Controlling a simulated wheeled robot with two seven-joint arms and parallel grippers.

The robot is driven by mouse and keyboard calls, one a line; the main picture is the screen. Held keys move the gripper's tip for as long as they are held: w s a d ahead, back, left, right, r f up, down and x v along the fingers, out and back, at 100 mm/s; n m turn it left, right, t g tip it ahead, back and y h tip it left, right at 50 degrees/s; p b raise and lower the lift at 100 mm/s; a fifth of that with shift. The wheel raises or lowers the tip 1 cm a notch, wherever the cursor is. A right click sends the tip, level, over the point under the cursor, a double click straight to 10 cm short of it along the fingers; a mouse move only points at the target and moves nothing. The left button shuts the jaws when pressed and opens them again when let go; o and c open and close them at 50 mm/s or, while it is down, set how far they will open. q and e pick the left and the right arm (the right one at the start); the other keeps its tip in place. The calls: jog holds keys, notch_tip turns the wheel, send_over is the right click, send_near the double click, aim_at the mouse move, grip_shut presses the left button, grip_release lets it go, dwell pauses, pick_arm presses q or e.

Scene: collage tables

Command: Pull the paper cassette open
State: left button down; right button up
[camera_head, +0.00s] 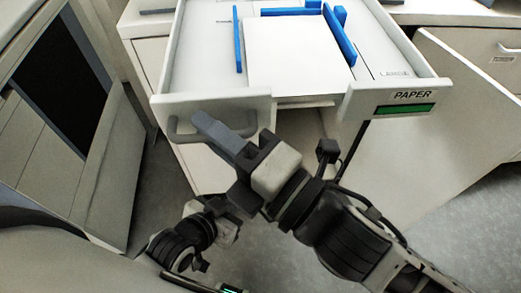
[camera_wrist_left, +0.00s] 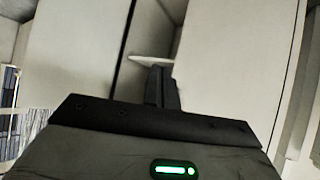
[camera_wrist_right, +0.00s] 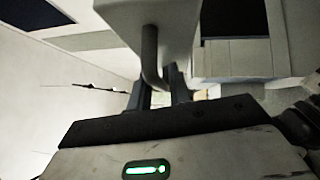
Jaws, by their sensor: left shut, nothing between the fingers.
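The paper cassette (camera_head: 222,103) is a white drawer standing pulled out of its cabinet, with a green-marked PAPER label (camera_head: 405,108) on its front. A white paper stack (camera_head: 295,55) lies inside between blue guides (camera_head: 340,35). Its grey loop handle (camera_head: 180,130) is on the left of the front. My right gripper (camera_head: 200,120) is at this handle. In the right wrist view, the fingers (camera_wrist_right: 160,85) are slightly apart with the handle bar (camera_wrist_right: 149,50) between them. My left gripper (camera_wrist_left: 163,70) is shut and empty, low in front of pale panels.
A grey cabinet with a dark panel (camera_head: 62,70) stands at the left. White drawer units (camera_head: 475,60) stand at the right. Bare grey floor (camera_head: 465,215) shows at the lower right. My right forearm crosses below the cassette front.

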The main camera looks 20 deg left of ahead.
pick_arm(q)
jog(key=shift+s+f, duration=0.1)
pick_arm(e)
jog(key=shift+d, duration=0.1)
